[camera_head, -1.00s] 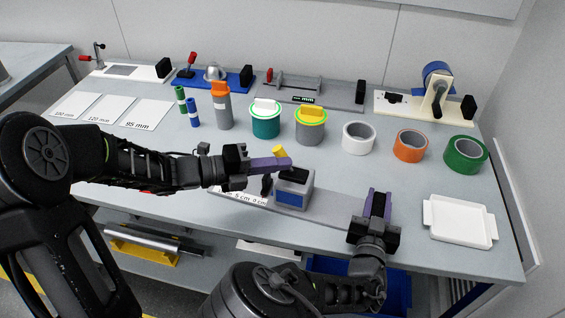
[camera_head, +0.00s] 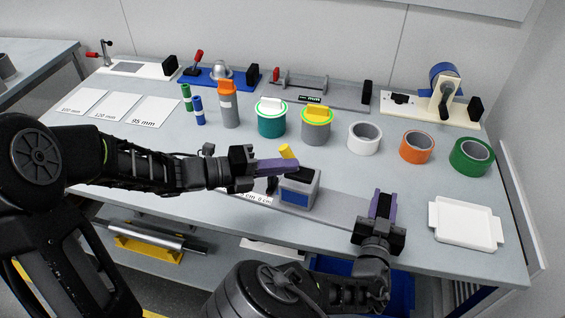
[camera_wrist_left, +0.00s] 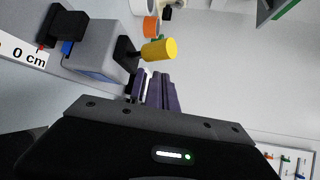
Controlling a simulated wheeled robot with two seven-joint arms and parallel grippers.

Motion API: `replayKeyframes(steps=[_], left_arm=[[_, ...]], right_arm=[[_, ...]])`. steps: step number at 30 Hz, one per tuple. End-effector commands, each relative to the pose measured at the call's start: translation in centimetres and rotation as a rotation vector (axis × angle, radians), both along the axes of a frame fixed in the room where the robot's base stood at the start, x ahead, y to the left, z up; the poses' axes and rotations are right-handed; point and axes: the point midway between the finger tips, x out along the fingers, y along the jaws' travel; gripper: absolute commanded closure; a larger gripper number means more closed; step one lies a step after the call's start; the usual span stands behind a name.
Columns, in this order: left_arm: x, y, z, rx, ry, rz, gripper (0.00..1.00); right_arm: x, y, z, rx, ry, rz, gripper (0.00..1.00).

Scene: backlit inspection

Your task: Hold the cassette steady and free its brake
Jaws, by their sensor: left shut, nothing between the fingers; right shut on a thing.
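The cassette (camera_head: 297,190) is a grey box with a blue front panel, standing on a grey strip at the bench's front. A yellow cylinder (camera_head: 287,151) on a black lever shows at its top; it also shows in the left wrist view (camera_wrist_left: 160,50), beside the grey box (camera_wrist_left: 100,48). My left gripper (camera_head: 293,165) is shut and empty, its purple fingertips close by the yellow cylinder; contact cannot be told. My right gripper (camera_head: 382,204) is shut to the right of the cassette, apart from it. What it holds is hidden between its fingers.
A scale marked 0 cm (camera_wrist_left: 22,52) lies beside the cassette. A white tray (camera_head: 437,217) is at the right. Orange tape (camera_head: 405,148), green tape (camera_head: 458,158), a white roll (camera_head: 353,143) and lidded pots stand behind. Fixtures line the back.

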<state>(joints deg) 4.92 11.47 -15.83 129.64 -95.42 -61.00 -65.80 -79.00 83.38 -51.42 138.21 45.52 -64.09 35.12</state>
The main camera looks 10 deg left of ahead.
Motion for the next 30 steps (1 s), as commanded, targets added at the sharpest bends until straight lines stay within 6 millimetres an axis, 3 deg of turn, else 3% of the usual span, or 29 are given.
replayKeyframes(steps=[3, 9, 15, 30], left_arm=[[-1.6, -1.8, 1.2, -0.004, -0.006, -0.010, 1.00], [-3.9, 2.2, -1.1, -0.004, 0.000, -0.005, 1.00], [-5.9, 4.8, -2.6, -0.004, -0.002, -0.009, 1.00], [-6.7, 5.7, -3.1, -0.004, -0.004, -0.014, 1.00]], right_arm=[[-0.1, 0.0, -0.3, -0.003, 0.008, -0.001, 1.00], [0.0, 0.1, -0.3, -0.002, 0.008, 0.001, 1.00], [0.0, 0.2, -0.3, -0.002, 0.008, 0.004, 1.00], [0.0, 0.3, -0.3, -0.001, 0.007, 0.007, 1.00]])
